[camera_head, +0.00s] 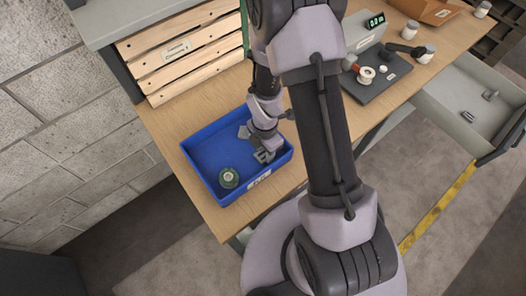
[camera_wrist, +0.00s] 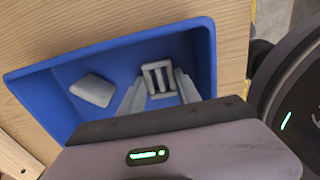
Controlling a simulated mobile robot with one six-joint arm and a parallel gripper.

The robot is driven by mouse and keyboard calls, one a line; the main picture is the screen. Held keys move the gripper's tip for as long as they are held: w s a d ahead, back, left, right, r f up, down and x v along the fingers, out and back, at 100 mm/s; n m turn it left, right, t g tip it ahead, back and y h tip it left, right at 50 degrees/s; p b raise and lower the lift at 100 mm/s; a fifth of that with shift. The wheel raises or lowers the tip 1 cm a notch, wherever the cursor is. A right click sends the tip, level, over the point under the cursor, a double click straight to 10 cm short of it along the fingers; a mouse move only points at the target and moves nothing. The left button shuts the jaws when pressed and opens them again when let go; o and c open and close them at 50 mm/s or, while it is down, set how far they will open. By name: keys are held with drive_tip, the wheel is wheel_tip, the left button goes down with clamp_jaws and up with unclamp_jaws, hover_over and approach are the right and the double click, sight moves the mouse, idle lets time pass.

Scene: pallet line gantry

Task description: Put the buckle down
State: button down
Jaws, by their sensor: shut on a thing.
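The grey slotted buckle (camera_wrist: 158,76) shows between my fingertips in the wrist view. My gripper (camera_wrist: 157,88) is shut on it. In the head view my gripper (camera_head: 265,151) is low over the right part of the blue tray (camera_head: 206,142), and the buckle is mostly hidden by the fingers. I cannot tell whether the buckle touches the tray floor. The tray's rim also shows in the wrist view (camera_wrist: 110,54).
A scale (camera_head: 366,27) and a dark mat (camera_head: 383,82) are farther right. An open drawer (camera_head: 468,97) holds small grey parts.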

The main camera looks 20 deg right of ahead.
drive_tip(key=c, duration=0.9)
unclamp_jaws()
drive_tip(key=shift+o, duration=0.2)
wheel_tip(320, 180, up, 12)
drive_tip(key=p, duration=0.5)
wheel_tip(320, 180, up, 11)
drive_tip(key=m+t, duration=0.2)
drive_tip(key=m, duration=0.5)
hover_over(262, 154)
drive_tip(key=s+a+r+m+t+y, duration=0.1)
drive_tip(key=s+a+r+m+t, duration=0.1)
drive_tip(key=s+r+m, duration=0.4)
drive_tip(key=s+a+r+m+t+y, duration=0.1)
drive_tip(key=s+a+r+m, duration=0.1)
drive_tip(key=s+r+m, duration=0.4)
wheel_tip(262, 154, up, 5)
drive_tip(key=m, duration=0.7)
drive_tip(key=shift+s+t, duration=0.25)
drive_tip(key=shift+t, duration=0.15)
